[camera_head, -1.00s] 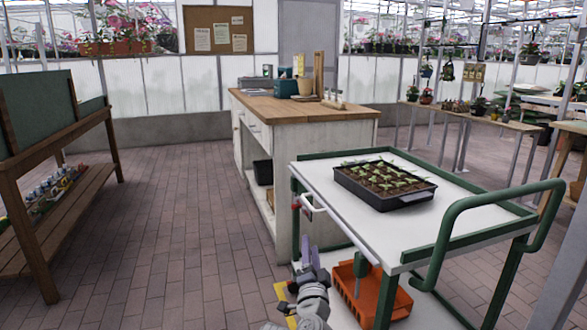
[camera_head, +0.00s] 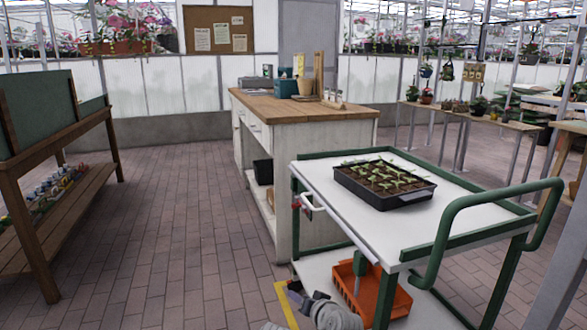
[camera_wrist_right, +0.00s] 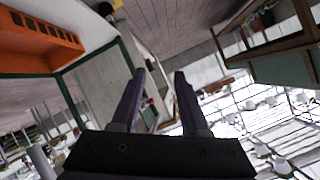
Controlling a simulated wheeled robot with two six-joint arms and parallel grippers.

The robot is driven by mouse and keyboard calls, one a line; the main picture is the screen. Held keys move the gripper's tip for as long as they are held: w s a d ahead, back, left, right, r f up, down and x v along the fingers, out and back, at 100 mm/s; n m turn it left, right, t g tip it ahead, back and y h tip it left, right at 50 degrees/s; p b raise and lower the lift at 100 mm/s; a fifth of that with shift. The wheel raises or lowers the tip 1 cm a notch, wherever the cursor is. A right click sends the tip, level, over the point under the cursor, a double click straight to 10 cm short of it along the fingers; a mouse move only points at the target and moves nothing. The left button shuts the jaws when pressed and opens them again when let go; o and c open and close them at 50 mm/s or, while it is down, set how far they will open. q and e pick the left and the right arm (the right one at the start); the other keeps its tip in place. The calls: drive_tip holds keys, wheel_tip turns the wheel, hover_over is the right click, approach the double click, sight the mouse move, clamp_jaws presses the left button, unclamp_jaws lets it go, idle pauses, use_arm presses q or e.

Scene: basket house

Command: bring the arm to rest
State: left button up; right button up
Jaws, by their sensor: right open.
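My right gripper (camera_head: 294,289) is low at the bottom of the head view, beside the cart's lower left side. Its arm bends in from the bottom edge. In the right wrist view its two purple fingers (camera_wrist_right: 158,76) stand apart with nothing between them. My left gripper is not in view.
The green-framed cart (camera_head: 350,222) carries a black seedling tray (camera_head: 408,199) on top and an orange crate (camera_head: 344,283) on its lower shelf. The crate also shows in the right wrist view (camera_wrist_right: 38,40). A wood-topped cabinet (camera_head: 300,110) stands behind. Brick floor (camera_head: 170,230) to the left is clear.

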drive_tip(key=s+d+f+n+g+h, duration=0.2)
drive_tip(key=s+d+f+g+h, duration=0.3)
drive_tip(key=s+d+f+g, duration=0.8)
drive_tip(key=s+a+r+n+t+h+p, duration=0.1)
drive_tip(key=s+a+r+n+h+p, duration=0.15)
drive_tip(key=s+a+r+p, duration=0.5)
wheel_tip(320, 180, up, 37)
drive_tip(key=s+a+p, duration=0.1)
drive_tip(key=p, duration=3.5)
drive_tip(key=shift+a+r+n+y, duration=0.2)
drive_tip(key=shift+a+n+y, duration=0.1)
drive_tip(key=shift+n+y, duration=0.15)
